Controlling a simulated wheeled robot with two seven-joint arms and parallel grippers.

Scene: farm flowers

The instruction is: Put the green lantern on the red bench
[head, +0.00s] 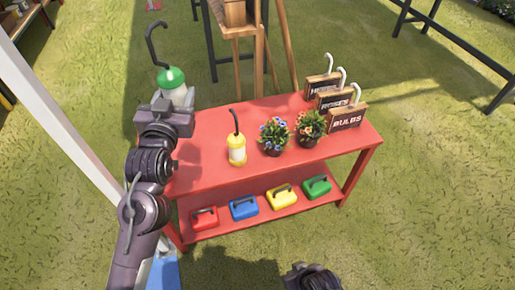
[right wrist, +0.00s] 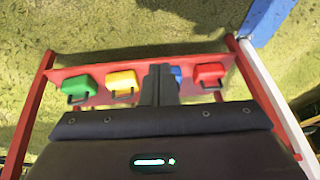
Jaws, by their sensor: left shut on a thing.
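The green lantern (head: 171,77) has a green cap, a pale body and a dark hooked handle, at the back left of the head view. My left gripper (head: 170,112) is shut on it and hides its lower part, so I cannot tell whether it touches the bench. The lantern is upright or nearly so, by the back left corner of the red bench (head: 205,175). My right gripper (right wrist: 160,85) looks shut and empty in the right wrist view, facing the bench's lower shelf.
On the bench top stand a yellow lantern (head: 237,150), two flower pots (head: 274,136) (head: 310,127) and several signs (head: 346,118). The lower shelf holds red (head: 204,218), blue (head: 243,207), yellow (head: 281,196) and green (head: 316,186) boxes. The top's left front is clear.

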